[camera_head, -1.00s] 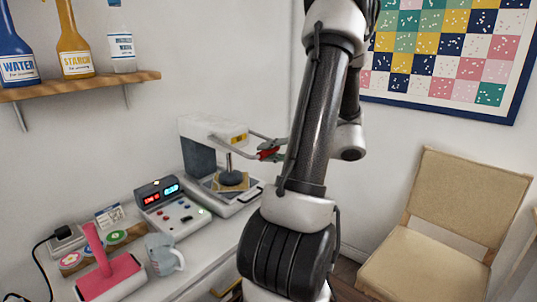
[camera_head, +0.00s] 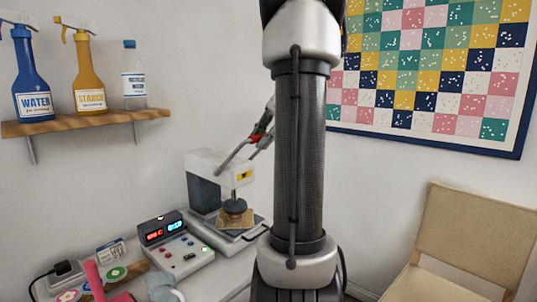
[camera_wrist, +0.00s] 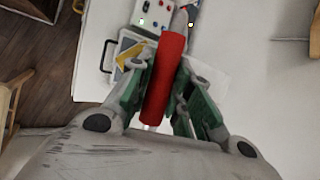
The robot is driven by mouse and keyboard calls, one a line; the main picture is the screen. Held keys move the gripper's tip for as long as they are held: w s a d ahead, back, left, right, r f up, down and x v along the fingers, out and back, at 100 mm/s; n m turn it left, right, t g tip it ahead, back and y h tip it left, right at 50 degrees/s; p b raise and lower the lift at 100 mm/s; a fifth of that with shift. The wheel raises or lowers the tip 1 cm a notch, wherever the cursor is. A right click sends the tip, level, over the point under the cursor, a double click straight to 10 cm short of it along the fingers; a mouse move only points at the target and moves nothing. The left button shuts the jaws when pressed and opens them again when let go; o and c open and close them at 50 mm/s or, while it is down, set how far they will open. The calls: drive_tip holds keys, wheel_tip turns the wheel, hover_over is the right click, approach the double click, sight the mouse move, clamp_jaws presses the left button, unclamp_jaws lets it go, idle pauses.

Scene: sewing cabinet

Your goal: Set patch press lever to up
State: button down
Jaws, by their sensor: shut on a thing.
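The patch press (camera_head: 222,170) is a white and grey machine on the cabinet top in the head view. Its lever (camera_head: 234,155) slants upward to the right from the press head. The lever's red handle (camera_wrist: 164,85) lies between the green-padded fingers of my gripper (camera_wrist: 163,72) in the wrist view, and they are shut on it. In the head view my gripper (camera_head: 262,128) is above and right of the press, partly hidden behind my arm. The round press pad (camera_head: 235,206) is over a yellowish patch (camera_head: 236,219) on the base plate.
A control box (camera_head: 176,240) with lit displays stands left of the press. A grey mug (camera_head: 163,287) is in front of it. A shelf (camera_head: 90,121) with several bottles is on the wall. A beige chair (camera_head: 468,235) stands at the right.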

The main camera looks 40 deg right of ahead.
drive_tip(key=shift+g, duration=0.9)
drive_tip(key=shift+w+a+r, duration=0.1)
drive_tip(key=shift+w+r, duration=0.8)
drive_tip(key=shift+w, duration=0.3)
drive_tip(key=shift+w+a+r, duration=0.1)
drive_tip(key=shift+w+r, duration=0.8)
drive_tip(key=shift+w, duration=0.25)
drive_tip(key=shift+r, duration=0.1)
drive_tip(key=c, duration=1.3)
unclamp_jaws()
drive_tip(key=v, duration=1.1)
drive_tip(key=shift+r, duration=0.4)
drive_tip(key=shift+d, duration=0.1)
